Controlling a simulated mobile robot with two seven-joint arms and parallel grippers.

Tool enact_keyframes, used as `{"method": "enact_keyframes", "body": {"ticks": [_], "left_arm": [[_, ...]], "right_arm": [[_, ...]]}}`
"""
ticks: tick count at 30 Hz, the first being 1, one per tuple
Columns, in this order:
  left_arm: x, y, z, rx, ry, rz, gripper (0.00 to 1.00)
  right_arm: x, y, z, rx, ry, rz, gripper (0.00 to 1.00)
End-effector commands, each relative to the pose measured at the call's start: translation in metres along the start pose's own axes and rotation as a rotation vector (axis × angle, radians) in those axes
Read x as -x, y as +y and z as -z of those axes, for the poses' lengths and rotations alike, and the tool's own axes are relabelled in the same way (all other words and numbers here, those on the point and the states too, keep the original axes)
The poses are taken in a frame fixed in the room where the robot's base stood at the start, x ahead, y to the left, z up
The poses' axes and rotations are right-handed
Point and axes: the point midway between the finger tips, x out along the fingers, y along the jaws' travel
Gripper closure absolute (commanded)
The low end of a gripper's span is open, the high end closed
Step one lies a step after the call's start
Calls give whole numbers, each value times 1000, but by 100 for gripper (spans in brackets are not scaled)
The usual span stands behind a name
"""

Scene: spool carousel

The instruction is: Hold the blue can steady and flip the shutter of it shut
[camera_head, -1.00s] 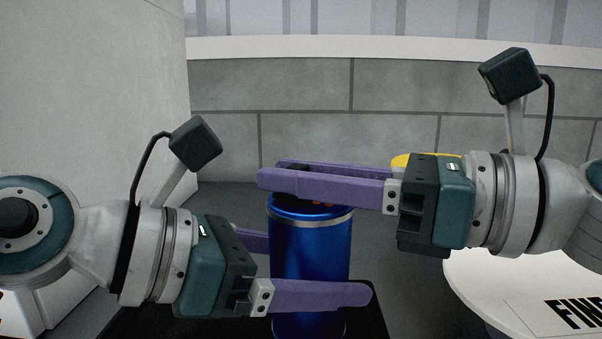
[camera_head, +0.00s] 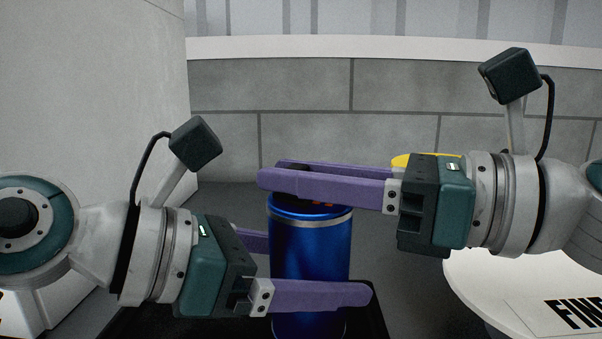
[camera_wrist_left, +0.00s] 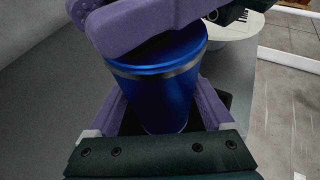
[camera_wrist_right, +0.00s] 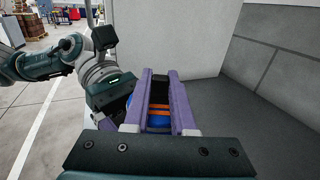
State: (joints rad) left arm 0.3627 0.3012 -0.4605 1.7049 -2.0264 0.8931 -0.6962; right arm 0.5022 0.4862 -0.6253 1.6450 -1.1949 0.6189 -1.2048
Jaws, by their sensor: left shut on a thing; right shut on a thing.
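The blue can (camera_head: 310,245) stands upright with a silver band near its top. My left gripper (camera_head: 320,270) comes in low from the left and is shut around the can's body, one finger in front and one behind; the left wrist view shows the can (camera_wrist_left: 160,98) between the fingers. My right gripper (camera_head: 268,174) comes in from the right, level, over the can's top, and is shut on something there. Its fingers hide most of the top, so the shutter's position cannot be told. Orange bars (camera_wrist_right: 158,112) show between those fingers in the right wrist view.
The can stands on a black surface (camera_head: 365,322). A white round table (camera_head: 480,285) with black lettering is at the right. A yellow thing (camera_head: 405,160) shows partly behind my right gripper. A pale wall (camera_head: 90,90) stands at the left, a grey block wall (camera_head: 300,125) behind.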

Motion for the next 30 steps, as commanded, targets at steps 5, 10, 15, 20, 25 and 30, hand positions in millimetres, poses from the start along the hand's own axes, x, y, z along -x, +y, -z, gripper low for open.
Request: {"method": "enact_keyframes", "body": {"ticks": [5, 10, 15, 20, 25, 30], "left_arm": [[0, 0, 0, 0, 0, 0, 86], [0, 0, 0, 0, -1, 0, 86], [0, 1, 0, 1, 0, -2, 86], [1, 1, 0, 1, 0, -4, 86], [0, 1, 0, 0, 0, -2, 86], [0, 0, 0, 0, 1, -1, 86]], "right_arm": [[3, 0, 1, -1, 1, 2, 100], [24, -1, 1, -2, 3, 3, 100], [29, -1, 0, 0, 1, 2, 100], [29, -1, 0, 1, 2, 3, 72], [28, 0, 0, 0, 1, 2, 53], [28, 0, 0, 0, 0, 1, 45]]}}
